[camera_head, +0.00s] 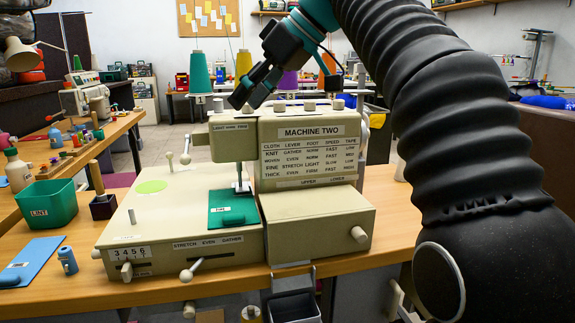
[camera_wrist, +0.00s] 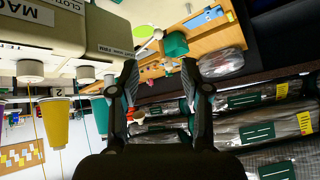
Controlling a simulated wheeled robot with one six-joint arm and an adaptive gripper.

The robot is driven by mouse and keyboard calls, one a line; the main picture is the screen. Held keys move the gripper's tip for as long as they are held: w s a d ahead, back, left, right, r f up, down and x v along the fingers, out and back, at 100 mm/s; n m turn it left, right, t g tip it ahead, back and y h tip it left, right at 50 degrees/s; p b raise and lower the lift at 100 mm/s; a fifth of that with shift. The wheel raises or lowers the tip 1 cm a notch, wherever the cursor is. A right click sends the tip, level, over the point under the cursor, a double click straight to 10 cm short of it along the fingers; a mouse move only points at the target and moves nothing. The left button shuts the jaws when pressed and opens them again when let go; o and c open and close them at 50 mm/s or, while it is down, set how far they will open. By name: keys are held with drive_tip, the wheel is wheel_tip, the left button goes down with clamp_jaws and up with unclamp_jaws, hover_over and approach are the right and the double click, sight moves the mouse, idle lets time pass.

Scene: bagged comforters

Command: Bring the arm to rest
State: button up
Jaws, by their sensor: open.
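My gripper (camera_head: 243,98) hangs at the upper left of the sewing machine marked "MACHINE TWO" (camera_head: 310,157), in front of its top edge in the head view. My black ribbed arm comes in from the right and arches over the machine. In the wrist view, my gripper (camera_wrist: 160,78) shows two dark fingers spread apart with nothing between them. That view is turned over, with the machine (camera_wrist: 60,30) at its upper left. Whether the fingers touch the machine's top is hard to tell; they look apart from it.
A green lint bin (camera_head: 47,205), a blue sheet (camera_head: 33,260) and a small blue bottle (camera_head: 67,260) are on the wooden table left of the machine. Thread cones, one green (camera_head: 200,72), stand behind it. Bagged bundles (camera_wrist: 262,125) lie on dark shelves in the wrist view.

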drive_tip(key=s+d+f+m+t+h, duration=0.1)
drive_tip(key=s+d+f+m+h, duration=0.1)
drive_tip(key=s+d+f+m, duration=0.2)
drive_tip(key=s+d+f+m+t+h, duration=0.1)
drive_tip(key=s+d+f+m+h, duration=0.2)
drive_tip(key=s+d+f, duration=0.7)
drive_tip(key=s+d+f+m+t+h, duration=0.1)
drive_tip(key=s+d+f+m+h, duration=0.2)
drive_tip(key=f, duration=1.9)
drive_tip(key=s+d+m, duration=0.2)
drive_tip(key=s+d, duration=0.2)
drive_tip(key=shift+s+d+f+m, duration=0.2)
drive_tip(key=shift+d+f+m, duration=0.05)
drive_tip(key=shift+d+m, duration=0.15)
